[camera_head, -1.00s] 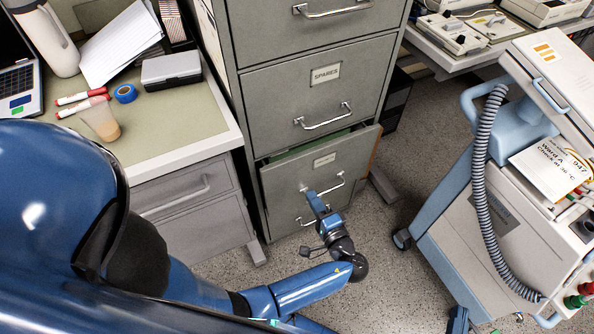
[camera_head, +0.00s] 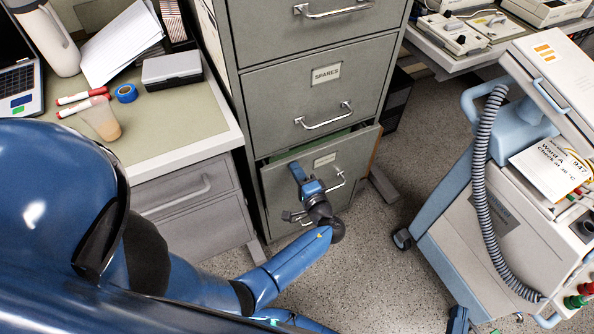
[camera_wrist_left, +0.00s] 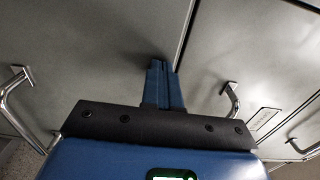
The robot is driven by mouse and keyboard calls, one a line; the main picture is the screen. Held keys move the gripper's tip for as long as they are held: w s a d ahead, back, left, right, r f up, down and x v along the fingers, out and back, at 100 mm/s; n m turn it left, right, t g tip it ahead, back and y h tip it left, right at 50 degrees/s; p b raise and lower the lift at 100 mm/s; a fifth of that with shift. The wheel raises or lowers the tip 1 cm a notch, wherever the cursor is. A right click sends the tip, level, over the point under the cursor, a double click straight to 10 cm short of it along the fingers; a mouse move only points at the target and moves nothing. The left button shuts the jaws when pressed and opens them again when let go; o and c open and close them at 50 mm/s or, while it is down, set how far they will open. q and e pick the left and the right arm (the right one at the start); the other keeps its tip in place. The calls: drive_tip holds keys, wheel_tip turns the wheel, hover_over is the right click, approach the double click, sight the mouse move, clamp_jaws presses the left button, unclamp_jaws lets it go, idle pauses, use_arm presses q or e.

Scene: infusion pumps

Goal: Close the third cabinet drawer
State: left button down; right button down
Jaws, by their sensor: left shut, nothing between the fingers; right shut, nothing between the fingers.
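The third cabinet drawer (camera_head: 355,158) is the grey one below the drawer labelled SPARES. It stands partly open, with a narrow greenish gap along its top edge. It has a label and a metal handle. My left gripper (camera_head: 296,167) is shut and empty, in front of this drawer's face, left of its label and partly covering the handle. In the left wrist view its blue fingers (camera_wrist_left: 159,66) lie close to a seam between grey drawer faces; I cannot tell whether they touch. My right gripper (camera_head: 458,320) shows small at the bottom edge, shut, over the floor.
The SPARES drawer (camera_head: 322,90) above is shut. A desk (camera_head: 175,150) with drawers stands left of the cabinet. A wheeled medical cart (camera_head: 470,225) with a ribbed hose stands at right. Speckled floor (camera_head: 385,275) is free between cabinet and cart.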

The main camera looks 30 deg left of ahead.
sight(291, 159)
use_arm(q)
drive_tip(key=b+x, duration=0.1)
drive_tip(key=x, duration=0.3)
drive_tip(key=shift+w+a+b, duration=0.25)
drive_tip(key=shift+b, duration=0.05)
drive_tip(key=shift+d+r, duration=0.1)
drive_tip(key=shift+r, duration=0.15)
